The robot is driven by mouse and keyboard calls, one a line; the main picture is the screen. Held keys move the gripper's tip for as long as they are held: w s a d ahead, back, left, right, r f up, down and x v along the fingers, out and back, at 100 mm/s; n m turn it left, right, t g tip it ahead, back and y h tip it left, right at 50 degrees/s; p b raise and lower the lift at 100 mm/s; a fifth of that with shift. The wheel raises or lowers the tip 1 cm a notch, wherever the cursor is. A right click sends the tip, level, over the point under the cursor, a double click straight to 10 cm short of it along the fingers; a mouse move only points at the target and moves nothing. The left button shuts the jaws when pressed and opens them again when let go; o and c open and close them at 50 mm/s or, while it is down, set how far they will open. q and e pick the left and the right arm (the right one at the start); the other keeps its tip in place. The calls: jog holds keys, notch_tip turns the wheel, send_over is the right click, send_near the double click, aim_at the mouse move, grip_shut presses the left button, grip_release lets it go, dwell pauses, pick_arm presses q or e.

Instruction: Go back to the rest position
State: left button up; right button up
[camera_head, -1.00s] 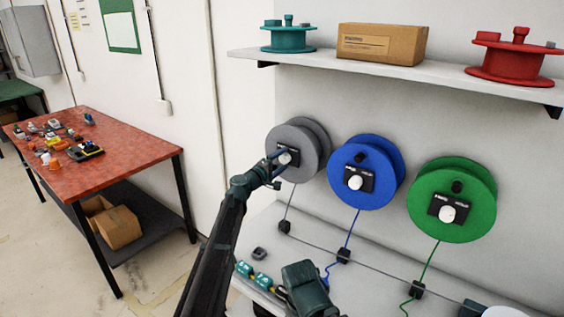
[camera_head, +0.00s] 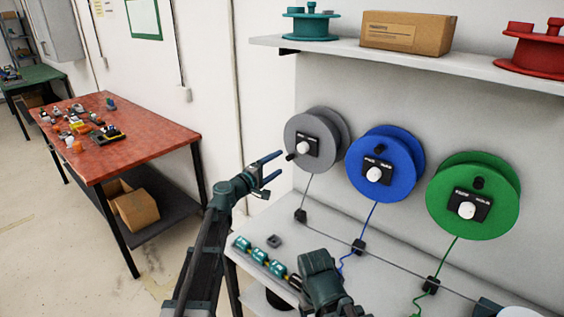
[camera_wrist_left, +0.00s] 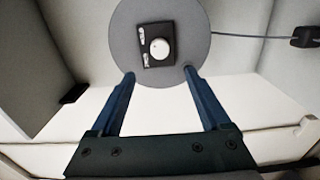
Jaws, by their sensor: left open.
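My left gripper (camera_head: 271,169) is open and empty in the head view. It hangs in the air to the left of the grey reel (camera_head: 325,128) and a little below its middle. In the left wrist view the two blue fingers (camera_wrist_left: 158,76) are spread apart, and the grey reel (camera_wrist_left: 187,30) with its black plate and white knob lies beyond them. Nothing is between the fingers. A dark green part of my other arm (camera_head: 325,280) shows at the bottom of the head view; its fingers cannot be made out.
A blue reel (camera_head: 408,165) and a green reel (camera_head: 495,190) are on the wall to the right. A shelf (camera_head: 440,66) above holds a cardboard box (camera_head: 405,34), a teal spool (camera_head: 311,24) and a red spool (camera_head: 535,50). A red table (camera_head: 150,137) stands at the left.

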pick_arm(q)
jog(key=shift+s, duration=0.1)
jog(key=s+d+f+m+g+y, duration=0.3)
jog(key=s+f+m+g, duration=0.5)
jog(key=s+f, duration=0.8)
jog(key=s+a+f+m+g+y, duration=0.1)
jog(key=s+a+f+g+y, duration=0.1)
jog(key=s+a+y, duration=0.3)
jog(key=s+a+f+m+g, duration=0.1)
jog(key=s+a+f+g, duration=0.1)
jog(key=s, duration=0.6)
jog(key=s+a+f+m+g+y, duration=0.1)
jog(key=s+a+f+g+y, duration=0.1)
jog(key=s+a+y, duration=0.3)
jog(key=s+d+m, duration=0.1)
jog(key=s+d, duration=0.2)
jog(key=d, duration=0.2)
jog(key=s+d+m+g+h, duration=0.1)
jog(key=s+d+m, duration=0.1)
jog(key=d, duration=0.4)
jog(key=shift+s+d, duration=0.2)
jog(key=shift+s, duration=0.55)
jog(key=shift+r, duration=0.1)
